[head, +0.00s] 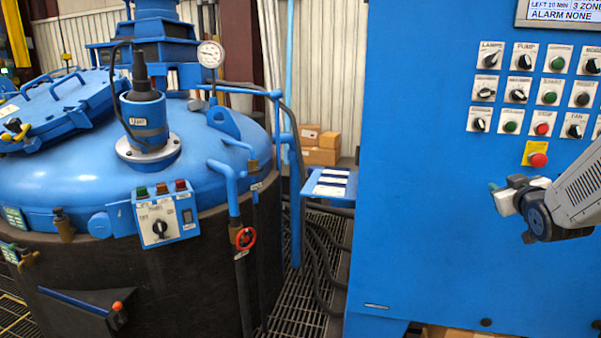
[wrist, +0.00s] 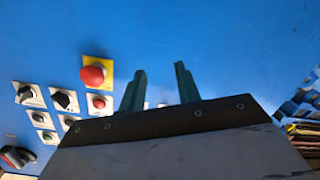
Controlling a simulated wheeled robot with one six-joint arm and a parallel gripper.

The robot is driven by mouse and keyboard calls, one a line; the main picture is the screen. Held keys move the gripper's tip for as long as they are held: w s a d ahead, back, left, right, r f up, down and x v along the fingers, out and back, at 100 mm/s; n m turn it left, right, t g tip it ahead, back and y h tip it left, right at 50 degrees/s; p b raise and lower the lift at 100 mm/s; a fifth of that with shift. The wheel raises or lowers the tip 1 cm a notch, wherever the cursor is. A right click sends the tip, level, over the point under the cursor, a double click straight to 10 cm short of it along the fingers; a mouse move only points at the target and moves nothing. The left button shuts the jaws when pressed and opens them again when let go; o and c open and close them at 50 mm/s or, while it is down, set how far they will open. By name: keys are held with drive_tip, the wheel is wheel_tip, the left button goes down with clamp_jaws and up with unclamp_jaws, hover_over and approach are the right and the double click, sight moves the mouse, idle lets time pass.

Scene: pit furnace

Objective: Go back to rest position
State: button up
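My gripper (wrist: 160,83) shows in the wrist view as two dark green fingers standing apart, with only blue panel and a bit of a button between them. It is open and empty. In the head view my gripper (head: 494,187) is at the right, in front of the blue control cabinet (head: 430,200), just below and left of the red emergency button (head: 538,160) on its yellow plate. In the wrist view the red button (wrist: 93,75) is left of the fingers and apart from them. The fingertips are small in the head view.
Rows of knobs and buttons (head: 523,56) cover the cabinet's upper right, under a display (head: 560,12). A blue shelf (head: 330,184) juts from the cabinet's left side. The blue-lidded furnace (head: 80,165) fills the left. A grated floor gap (head: 300,315) with hoses lies between them.

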drive_tip(key=s+a+f+m+g, duration=0.1)
drive_tip(key=s+a+f+g, duration=0.2)
drive_tip(key=s, duration=0.2)
drive_tip(key=s+a+f+m+g+y, duration=0.1)
drive_tip(key=s+a+f+g, duration=0.1)
drive_tip(key=s+g, duration=0.25)
drive_tip(key=s+a+f+m+g, duration=0.2)
drive_tip(key=s+a+f+g, duration=0.1)
drive_tip(key=s, duration=0.2)
drive_tip(key=s+a+r+n+g+y, duration=0.1)
drive_tip(key=s+a+r+g, duration=0.1)
drive_tip(key=s+a, duration=0.6)
drive_tip(key=s+a+r+g+y, duration=0.1)
drive_tip(key=s+a+g+y, duration=0.1)
drive_tip(key=s+a, duration=0.7)
drive_tip(key=s, duration=0.5)
drive_tip(key=shift+s+r+n, duration=0.35)
drive_tip(key=shift+r+n, duration=0.05)
drive_tip(key=shift+a, duration=0.1)
